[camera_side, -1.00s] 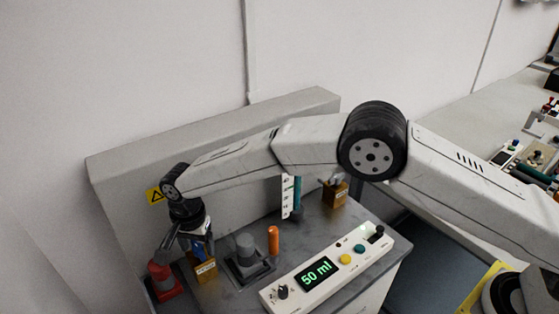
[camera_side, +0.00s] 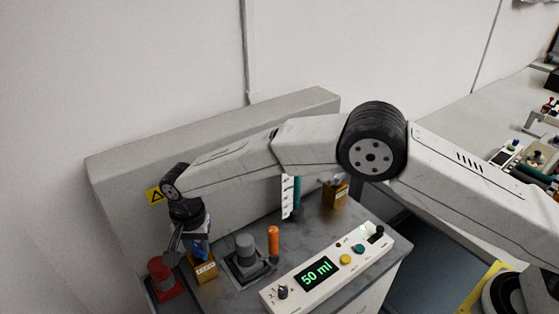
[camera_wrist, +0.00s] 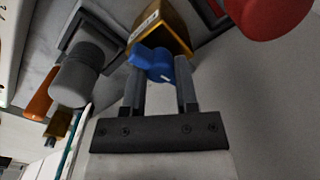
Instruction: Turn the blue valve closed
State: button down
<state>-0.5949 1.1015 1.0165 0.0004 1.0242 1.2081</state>
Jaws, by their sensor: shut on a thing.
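The blue valve (camera_wrist: 155,62) is a small handle with a white mark, on a brass block (camera_wrist: 168,25) in the wrist view. My gripper (camera_wrist: 160,80) has a finger on each side of the handle and is shut on it. In the side view, my gripper (camera_side: 188,240) reaches down at the left end of the bench, over the brass block (camera_side: 205,268). A bit of the blue handle (camera_side: 200,250) shows beside the fingers there.
A red knob (camera_side: 162,272) stands just left of the valve and a grey knob (camera_side: 246,247) just right. An orange cylinder (camera_side: 273,241) and a control panel (camera_side: 318,272) reading 50 ml are further right. Another brass block (camera_side: 335,193) stands at the back. A wall rises behind the bench.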

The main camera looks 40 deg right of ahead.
jog(key=n, duration=1.5)
jog(key=shift+n, duration=0.4)
jog(key=shift+c, duration=1.8)
grip_release()
